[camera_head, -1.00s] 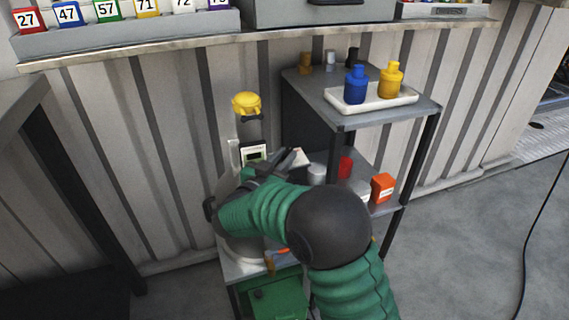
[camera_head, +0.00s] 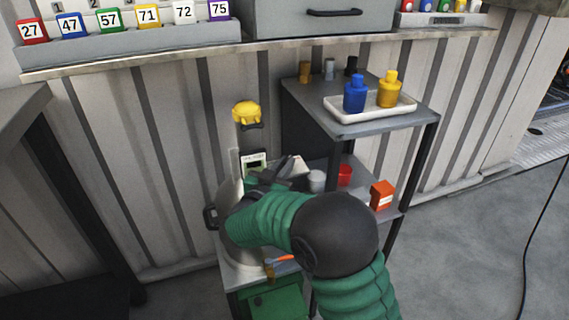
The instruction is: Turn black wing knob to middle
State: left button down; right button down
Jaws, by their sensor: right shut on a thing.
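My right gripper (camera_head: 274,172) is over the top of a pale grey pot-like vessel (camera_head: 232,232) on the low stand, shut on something. Its wrist and green arm cover most of the vessel's top, and what lies between the fingers is hidden. I cannot make out the black wing knob there. A black side handle (camera_head: 210,216) sticks out at the vessel's left. My left gripper is not in view.
A white meter with a green screen (camera_head: 253,161) stands behind the vessel, below a yellow wall fitting (camera_head: 247,112). At right, a grey shelf (camera_head: 310,95) holds a white tray (camera_head: 372,111) with blue and yellow bottles. An orange box (camera_head: 382,194) sits lower.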

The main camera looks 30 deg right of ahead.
jog(key=shift+s+n+t+y+p, duration=0.1)
jog(key=shift+n+t+y+p, duration=0.4)
jog(key=shift+t, duration=0.3)
jog(key=shift+s+d+n+t+y, duration=0.1)
jog(key=shift+d+n+t+y, duration=0.05)
jog(key=shift+n+t+y, duration=0.75)
jog(key=shift+d+f+n+t+y, duration=0.1)
jog(key=shift+f+n+t+y, duration=0.05)
jog(key=shift+n+t+y, duration=0.6)
jog(key=shift+s+d+n+t+y+b, duration=0.1)
jog(key=shift+n+t+y+b, duration=0.7)
jog(key=shift+y, duration=0.75)
jog(key=shift+n+y, duration=0.3)
jog(key=shift+n, duration=0.15)
jog(key=c, duration=1.8)
grip_release()
jog(key=shift+o, duration=0.2)
